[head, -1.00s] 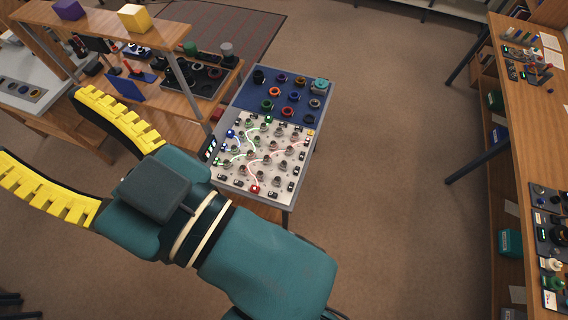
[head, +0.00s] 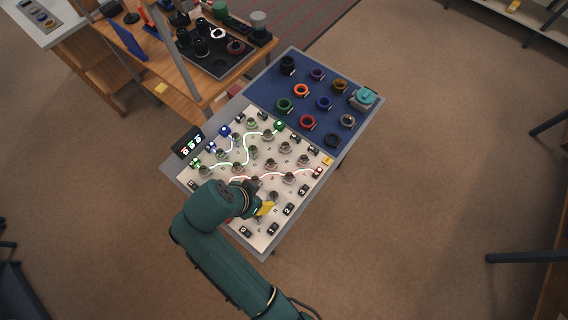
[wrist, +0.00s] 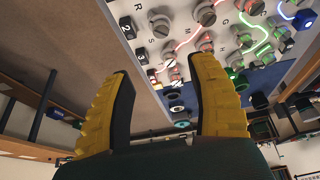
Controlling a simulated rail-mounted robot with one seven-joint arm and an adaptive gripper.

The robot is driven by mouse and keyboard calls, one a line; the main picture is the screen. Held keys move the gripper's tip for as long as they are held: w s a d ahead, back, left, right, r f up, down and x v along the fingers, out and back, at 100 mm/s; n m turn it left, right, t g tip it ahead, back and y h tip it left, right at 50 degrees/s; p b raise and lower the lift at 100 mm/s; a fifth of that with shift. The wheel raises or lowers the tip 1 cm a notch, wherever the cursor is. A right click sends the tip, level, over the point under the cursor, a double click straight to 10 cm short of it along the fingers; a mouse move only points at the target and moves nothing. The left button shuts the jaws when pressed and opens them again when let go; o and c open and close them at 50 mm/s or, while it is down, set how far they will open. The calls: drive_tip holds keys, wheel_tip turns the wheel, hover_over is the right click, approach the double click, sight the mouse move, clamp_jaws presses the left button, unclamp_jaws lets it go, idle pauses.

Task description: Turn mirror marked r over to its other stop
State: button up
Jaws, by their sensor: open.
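The white board (head: 222,218) carries several grey knob-like mirrors, with glowing red, green and blue lines between them. In the wrist view a letter R is printed near a grey mirror (wrist: 160,27), which I take to be mirror r; I cannot read its stop. My gripper (wrist: 163,68) is open, with its yellow fingers apart and nothing between them. The mirror shows just beyond the fingertips, apart from them. In the head view my gripper (head: 265,208) is over the near part of the board, and my wrist hides some mirrors there.
A blue panel (head: 262,92) with several coloured rings and a teal-topped box (head: 363,98) adjoins the board. Black numbered blocks (head: 288,209) line the board's right edge. A small display (head: 190,143) stands at its left. A wooden shelf bench (head: 150,75) is behind left. Floor right is clear.

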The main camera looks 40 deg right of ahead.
sight(274, 195)
drive_tip(key=b+x, duration=0.2)
drive_tip(key=x, duration=1.4)
drive_tip(key=shift+w+d, duration=0.1)
drive_tip(key=shift+w, duration=0.05)
clamp_jaws()
